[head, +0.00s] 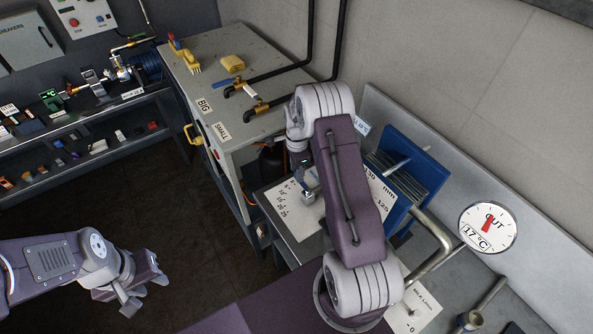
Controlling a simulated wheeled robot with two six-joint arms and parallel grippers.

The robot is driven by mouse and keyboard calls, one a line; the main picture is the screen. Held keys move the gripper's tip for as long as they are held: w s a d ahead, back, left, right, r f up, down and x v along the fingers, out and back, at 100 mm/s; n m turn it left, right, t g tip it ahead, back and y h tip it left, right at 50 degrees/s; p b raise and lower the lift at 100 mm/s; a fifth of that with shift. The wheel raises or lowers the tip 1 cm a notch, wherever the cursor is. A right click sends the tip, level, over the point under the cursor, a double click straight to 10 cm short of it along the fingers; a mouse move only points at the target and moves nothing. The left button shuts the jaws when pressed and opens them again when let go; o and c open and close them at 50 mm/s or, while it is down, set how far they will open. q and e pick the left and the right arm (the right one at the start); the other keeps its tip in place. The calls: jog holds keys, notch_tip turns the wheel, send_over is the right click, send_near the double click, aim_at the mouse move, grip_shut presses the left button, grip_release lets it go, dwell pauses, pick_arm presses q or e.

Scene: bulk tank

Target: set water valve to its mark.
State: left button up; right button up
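A white scale plate with tick marks and numbers (289,211) lies on the grey bench, partly covered by my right arm. No valve handle can be clearly made out on it; the water valve may be hidden behind my arm. My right gripper (308,194) points down over this plate, mostly hidden by the arm, so its fingers are unclear. A round gauge marked OUT (487,227) reads 17 °C, with a red needle. My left gripper (143,291) is open and empty over the dark floor at lower left.
A blue-framed plate cooler (411,168) and a bent metal pipe (434,246) stand right of my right arm. A plate marked milk (414,314) is at lower right. The grey cabinet (213,56) carries brass taps, a yellow sponge and a brush. Shelves (90,140) stand left.

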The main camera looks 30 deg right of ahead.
notch_tip(320, 180, up, 8)
jog(key=shift+r+b, duration=0.15)
jog(key=shift+b, duration=0.7)
jog(key=shift+r, duration=0.35)
